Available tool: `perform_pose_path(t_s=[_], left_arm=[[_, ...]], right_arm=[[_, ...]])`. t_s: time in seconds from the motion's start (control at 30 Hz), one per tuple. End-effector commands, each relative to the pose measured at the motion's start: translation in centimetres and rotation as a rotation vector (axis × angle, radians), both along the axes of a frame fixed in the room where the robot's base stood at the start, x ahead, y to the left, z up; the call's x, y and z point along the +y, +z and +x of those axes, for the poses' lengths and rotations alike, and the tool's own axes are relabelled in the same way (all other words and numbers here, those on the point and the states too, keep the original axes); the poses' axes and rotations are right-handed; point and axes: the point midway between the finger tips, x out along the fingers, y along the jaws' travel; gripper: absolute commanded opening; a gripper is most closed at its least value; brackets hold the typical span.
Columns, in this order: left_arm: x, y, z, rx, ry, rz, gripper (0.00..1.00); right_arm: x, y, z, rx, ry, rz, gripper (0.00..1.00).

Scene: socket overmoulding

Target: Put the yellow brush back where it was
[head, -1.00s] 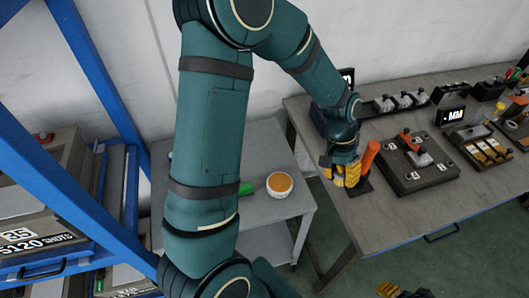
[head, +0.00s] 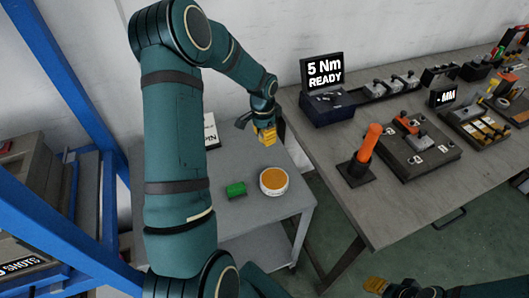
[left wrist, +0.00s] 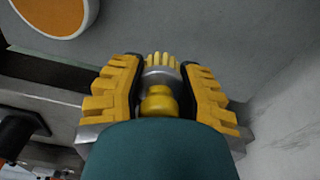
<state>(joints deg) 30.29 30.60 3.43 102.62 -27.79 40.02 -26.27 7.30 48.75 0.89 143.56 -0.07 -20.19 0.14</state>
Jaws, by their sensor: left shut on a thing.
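My left gripper (head: 264,142) is over the back right part of the small grey table (head: 255,212). In the left wrist view (left wrist: 165,95) its two yellow fingers are shut on the yellow brush (left wrist: 158,102). The brush has a yellow handle, a silver collar and yellow bristles pointing away from the wrist. In the head view I cannot tell the brush from the yellow fingers. My right gripper (head: 377,285) shows only as yellow fingertips at the bottom edge, and its opening is unclear.
The workbench (head: 350,210) at right carries an orange-handled tool (head: 367,145), a "5 Nm READY" display (head: 324,75) and fixtures. A blue rack stands left.

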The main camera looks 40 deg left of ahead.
Motion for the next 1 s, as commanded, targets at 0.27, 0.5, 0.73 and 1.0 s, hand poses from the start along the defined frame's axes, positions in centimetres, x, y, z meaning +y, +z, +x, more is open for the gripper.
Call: perform_pose_path(t_s=[0.27,0.5,0.73,1.0], left_arm=[[0.0,-3.9,-0.1,0.001,0.002,-0.001,0.00],[0.0,-6.9,-0.1,0.003,0.001,-0.001,0.00],[0.0,-7.0,0.0,0.000,0.002,0.000,0.00],[0.0,-7.3,0.0,0.000,0.002,0.000,0.59]], right_arm=[[0.0,-1.0,0.2,-0.005,-0.001,-0.001,0.47],[0.0,-1.7,0.3,-0.008,-0.002,-0.001,0.47],[0.0,-1.7,0.4,-0.009,-0.002,-0.001,0.47],[-0.1,-1.9,0.4,-0.009,-0.003,-0.002,0.47]])
